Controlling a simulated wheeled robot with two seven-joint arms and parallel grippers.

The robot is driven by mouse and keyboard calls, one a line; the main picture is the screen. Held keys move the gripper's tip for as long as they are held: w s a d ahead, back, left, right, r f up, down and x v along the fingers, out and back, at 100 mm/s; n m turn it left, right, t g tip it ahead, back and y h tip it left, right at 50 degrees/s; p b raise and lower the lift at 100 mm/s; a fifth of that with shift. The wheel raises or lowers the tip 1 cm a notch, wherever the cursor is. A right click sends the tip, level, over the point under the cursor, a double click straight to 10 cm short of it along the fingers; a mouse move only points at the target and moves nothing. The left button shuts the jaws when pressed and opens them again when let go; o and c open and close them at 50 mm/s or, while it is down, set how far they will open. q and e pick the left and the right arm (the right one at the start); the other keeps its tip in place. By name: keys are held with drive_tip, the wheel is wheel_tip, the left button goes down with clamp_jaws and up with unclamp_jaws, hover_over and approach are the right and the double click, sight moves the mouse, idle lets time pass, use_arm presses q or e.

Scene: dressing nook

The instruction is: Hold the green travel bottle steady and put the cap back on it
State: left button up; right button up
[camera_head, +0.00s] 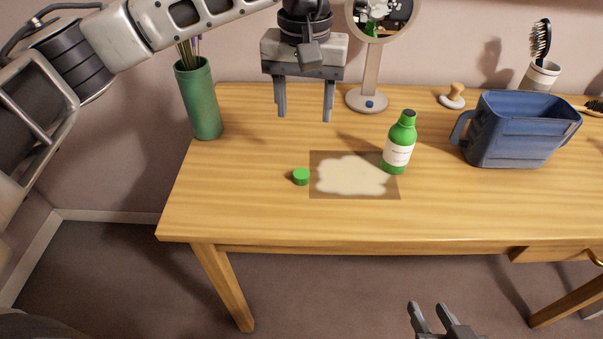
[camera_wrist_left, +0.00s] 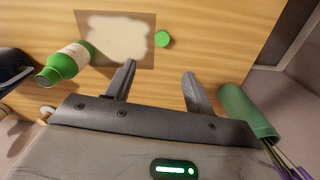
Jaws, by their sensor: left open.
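The green travel bottle (camera_head: 400,142) with a white label stands upright on the table, at the right edge of a brown mat (camera_head: 315,192) with a pale patch. Its neck is uncapped. The bottle also shows in the left wrist view (camera_wrist_left: 72,56). The green cap (camera_head: 301,176) lies on the wood just left of the mat, and it shows in the left wrist view (camera_wrist_left: 162,39). My left gripper (camera_head: 304,116) is open and empty above the table, behind the cap and mat. My right gripper (camera_head: 434,318) is low in front of the table; its two fingers are apart and nothing shows between them.
A green vase (camera_head: 199,103) stands at the table's left edge. The front left tabletop is clear.

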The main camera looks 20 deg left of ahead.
use_arm(q)
hover_over(301, 173)
drive_tip(key=f, duration=0.8)
drive_tip(key=shift+w+d+f, duration=0.15)
drive_tip(key=shift+w+f, duration=0.1)
drive_tip(key=shift+f, duration=0.1)
drive_tip(key=f, duration=0.4)
drive_tip(key=shift+s+f, duration=0.15)
drive_tip(key=shift+s, duration=0.15)
drive_tip(key=shift+f, duration=0.45)
drive_tip(key=c, duration=1)
